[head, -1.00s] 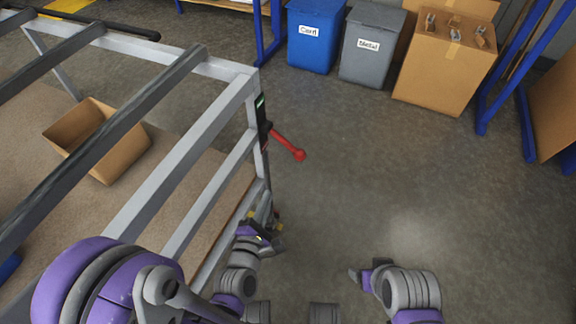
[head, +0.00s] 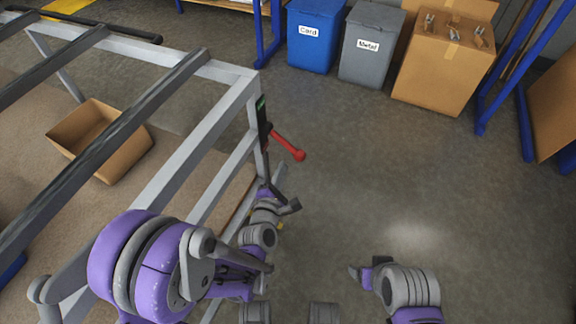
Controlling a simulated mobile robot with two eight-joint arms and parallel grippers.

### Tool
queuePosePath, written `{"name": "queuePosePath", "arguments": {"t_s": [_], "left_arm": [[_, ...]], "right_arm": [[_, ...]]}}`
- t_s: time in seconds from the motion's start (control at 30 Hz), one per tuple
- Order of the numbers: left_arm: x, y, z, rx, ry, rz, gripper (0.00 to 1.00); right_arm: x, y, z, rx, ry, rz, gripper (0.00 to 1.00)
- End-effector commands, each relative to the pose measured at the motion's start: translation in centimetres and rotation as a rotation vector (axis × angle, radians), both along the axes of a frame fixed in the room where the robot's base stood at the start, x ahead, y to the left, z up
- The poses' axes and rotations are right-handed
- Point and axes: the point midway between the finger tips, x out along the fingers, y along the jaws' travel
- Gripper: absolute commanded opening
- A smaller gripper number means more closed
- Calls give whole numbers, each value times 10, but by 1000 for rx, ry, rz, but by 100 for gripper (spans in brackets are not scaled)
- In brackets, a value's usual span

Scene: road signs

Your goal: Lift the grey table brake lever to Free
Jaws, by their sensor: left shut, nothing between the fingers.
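A red lever (head: 288,145) with a round red knob sticks out from the plate, sloping down to the right. My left gripper (head: 274,188) is below the lever beside the post, shut and empty, apart from the knob. My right gripper (head: 362,273) is over bare floor at the lower right; its fingers are too unclear to judge.
An open cardboard box (head: 98,140) lies beneath the frame's bars. A blue Card bin (head: 314,50), a grey Metal bin (head: 370,62) and a large cardboard box (head: 440,75) stand at the back, near blue rack posts. The floor right of the frame is clear.

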Motion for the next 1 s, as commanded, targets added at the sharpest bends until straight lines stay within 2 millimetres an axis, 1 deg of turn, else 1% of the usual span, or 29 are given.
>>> {"name": "queuePosePath", "arguments": {"t_s": [0.13, 0.3, 0.83, 1.0], "left_arm": [[2, -10, 7, -1, -1, -1, 0], [3, -16, 11, 0, -1, -1, 0], [3, -18, 13, -2, 2, 0, 0], [3, -20, 16, -29, 12, 1, 0]], "right_arm": [[0, 0, 3, 0, -1, 0, 77], [-1, 0, 4, 0, -1, 0, 77], [-1, 0, 4, 0, -1, 0, 77], [-1, 0, 7, 0, -2, 0, 77]]}}
